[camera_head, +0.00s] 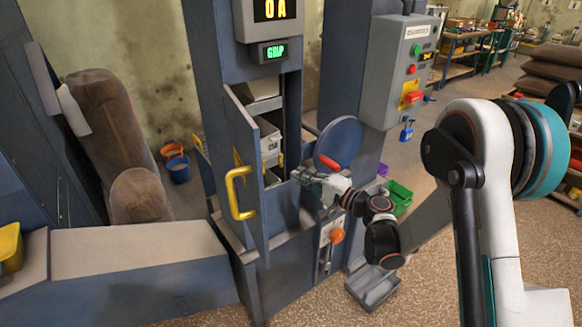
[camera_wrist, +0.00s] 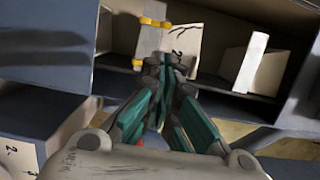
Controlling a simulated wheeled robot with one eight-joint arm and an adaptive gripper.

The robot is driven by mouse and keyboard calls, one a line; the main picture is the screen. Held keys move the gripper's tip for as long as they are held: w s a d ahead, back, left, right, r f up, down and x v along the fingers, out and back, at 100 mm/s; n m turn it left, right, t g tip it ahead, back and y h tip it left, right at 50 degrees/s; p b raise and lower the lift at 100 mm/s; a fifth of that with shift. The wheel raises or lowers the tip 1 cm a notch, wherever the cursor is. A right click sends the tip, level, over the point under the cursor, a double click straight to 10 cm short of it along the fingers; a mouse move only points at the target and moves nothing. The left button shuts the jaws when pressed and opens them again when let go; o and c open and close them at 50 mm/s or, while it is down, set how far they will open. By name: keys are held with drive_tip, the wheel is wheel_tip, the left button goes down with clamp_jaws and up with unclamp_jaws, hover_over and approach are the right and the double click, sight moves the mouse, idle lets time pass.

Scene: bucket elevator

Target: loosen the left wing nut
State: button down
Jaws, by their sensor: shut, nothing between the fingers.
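My gripper (camera_wrist: 168,70) is shut and empty, with its fingertips together in front of the open housing. In the head view my gripper (camera_head: 303,176) is at the lower part of the door opening, left of the round blue cover. In the wrist view a small yellow piece (camera_wrist: 155,22) sits on a pale plate (camera_wrist: 182,42) just beyond the fingertips, and a second yellow piece (camera_wrist: 137,63) shows lower down. I cannot tell whether either is the left wing nut. No wing nut is clear in the head view.
The blue door (camera_head: 244,170) with a yellow handle (camera_head: 240,193) stands open left of my gripper. The round blue cover (camera_head: 340,142) with a red handle (camera_head: 329,162) is close on the right. A grey control box (camera_head: 398,72) hangs farther right.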

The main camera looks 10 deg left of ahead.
drive_tip(key=shift+b+x, duration=1.45)
drive_tip(key=shift+x, duration=3.3)
drive_tip(key=shift+w+n, duration=0.1)
drive_tip(key=shift+n, duration=0.2)
drive_tip(key=shift+r+n, duration=0.2)
drive_tip(key=shift+n, duration=0.2)
drive_tip(key=shift+h+p, duration=0.3)
